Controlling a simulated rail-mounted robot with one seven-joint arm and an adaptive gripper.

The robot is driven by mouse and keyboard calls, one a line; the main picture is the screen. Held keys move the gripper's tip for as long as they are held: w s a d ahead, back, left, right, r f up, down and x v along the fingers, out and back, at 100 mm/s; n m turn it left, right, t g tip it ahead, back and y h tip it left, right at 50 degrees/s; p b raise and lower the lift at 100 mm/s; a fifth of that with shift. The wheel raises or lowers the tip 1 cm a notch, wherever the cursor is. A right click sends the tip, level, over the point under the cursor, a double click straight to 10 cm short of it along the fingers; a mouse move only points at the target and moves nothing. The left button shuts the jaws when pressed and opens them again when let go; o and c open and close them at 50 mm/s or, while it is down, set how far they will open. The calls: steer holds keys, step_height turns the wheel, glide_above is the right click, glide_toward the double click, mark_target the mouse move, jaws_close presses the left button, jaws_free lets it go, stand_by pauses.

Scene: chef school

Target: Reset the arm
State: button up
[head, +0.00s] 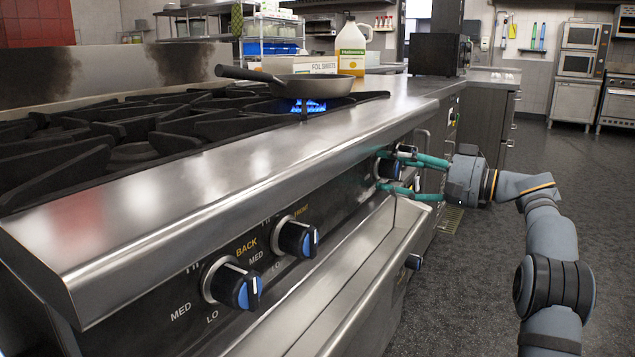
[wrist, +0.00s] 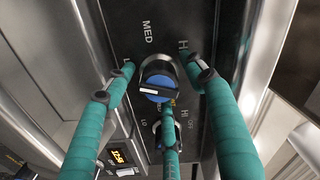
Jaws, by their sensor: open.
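My gripper (head: 412,174) has green-wrapped fingers and is at the front panel of the stove, by a far knob (head: 387,168). In the wrist view the fingers of my gripper (wrist: 165,95) are spread open around a black knob with a blue face (wrist: 158,88). I cannot tell whether any finger touches the knob. My grey arm reaches in from the right side of the head view. A blue flame (head: 308,105) burns under a dark frying pan (head: 305,85) on the far burner.
Two nearer knobs (head: 232,286) (head: 297,238) stick out of the panel. In the wrist view another knob (wrist: 168,130) sits behind a finger. A steel ledge (head: 340,290) runs below the panel. A jug (head: 352,48) and foil box (head: 300,65) stand behind the pan.

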steer(key=m+p, duration=0.1)
steer(key=r+m+p, duration=0.1)
steer(key=m, duration=0.1)
steer(key=shift+m+p, duration=0.3)
steer(key=m+p, duration=0.3)
steer(key=p, duration=0.1)
steer(key=shift+f+m, duration=0.1)
steer(key=shift+m, duration=0.3)
steer(key=m+p, duration=0.4)
steer(key=p, duration=0.1)
steer(key=shift+f, duration=0.1)
steer(key=shift+f+m+p, duration=0.2)
steer(key=shift+m+p, duration=0.7)
steer(key=shift+p, duration=0.35)
steer(key=shift+f, duration=0.15)
steer(key=shift+m, duration=0.3)
